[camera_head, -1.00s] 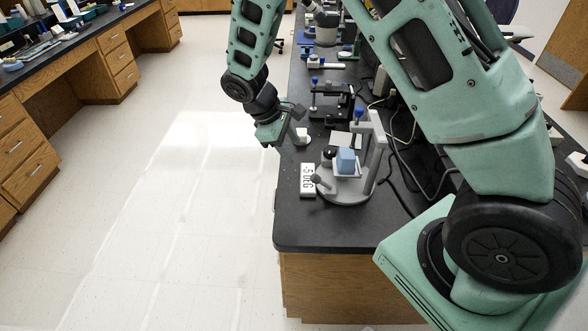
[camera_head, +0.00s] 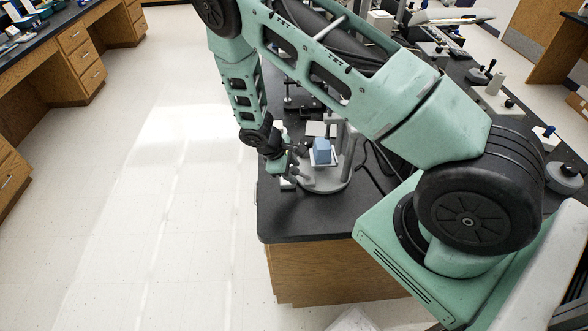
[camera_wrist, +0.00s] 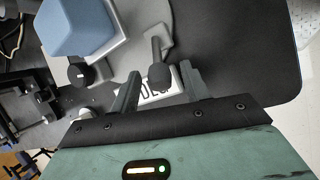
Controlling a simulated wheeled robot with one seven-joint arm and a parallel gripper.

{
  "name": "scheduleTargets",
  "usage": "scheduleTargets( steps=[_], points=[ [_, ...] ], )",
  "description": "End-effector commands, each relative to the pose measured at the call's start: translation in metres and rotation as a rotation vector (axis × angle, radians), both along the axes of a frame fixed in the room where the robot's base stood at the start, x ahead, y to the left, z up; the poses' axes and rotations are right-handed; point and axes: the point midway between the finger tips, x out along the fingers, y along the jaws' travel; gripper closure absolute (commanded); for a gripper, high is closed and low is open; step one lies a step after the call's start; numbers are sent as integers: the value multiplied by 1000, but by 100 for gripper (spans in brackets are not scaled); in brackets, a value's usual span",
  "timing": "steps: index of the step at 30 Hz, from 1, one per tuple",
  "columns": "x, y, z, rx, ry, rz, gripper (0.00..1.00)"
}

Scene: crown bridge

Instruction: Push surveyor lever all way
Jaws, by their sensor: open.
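The surveyor device stands on the black bench, with a grey round base (camera_head: 338,183) and a blue block (camera_head: 322,151) on a white platform. In the wrist view, the lever (camera_wrist: 157,68) is a short grey rod with a thick rounded end. My gripper (camera_wrist: 159,70) is open, and the lever's end shows between its two fingers; I cannot tell whether either touches it. A black knob (camera_wrist: 82,73) lies left of the lever, near the blue block (camera_wrist: 75,27). A white label (camera_wrist: 158,94) reading "DEG" is partly hidden by the lever and fingers. In the head view, my gripper (camera_head: 296,166) is at the device's left side.
The black bench top (camera_head: 290,222) is clear in front of the device. Black equipment (camera_wrist: 30,92) stands to the left in the wrist view. A grey upright (camera_head: 347,140) rises at the device's right. The floor (camera_head: 180,230) left of the bench is open.

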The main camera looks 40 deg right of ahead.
Motion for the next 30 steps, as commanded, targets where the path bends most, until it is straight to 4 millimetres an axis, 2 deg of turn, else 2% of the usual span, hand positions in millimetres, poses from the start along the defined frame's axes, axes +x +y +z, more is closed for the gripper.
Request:
scheduleTargets(
  steps=[6, 14, 15, 18, 20, 30],
  points=[
    [-2, -6, -13, 0, 0, 0, 54],
    [-2, -7, -15, 1, -1, 0, 54],
    [-2, -7, -15, 1, -1, 0, 57],
    [-2, -7, -15, 1, -1, 0, 85],
    [-2, -7, -15, 1, -1, 0, 99],
    [-2, -7, -12, 30, -20, -1, 99]
  ],
)
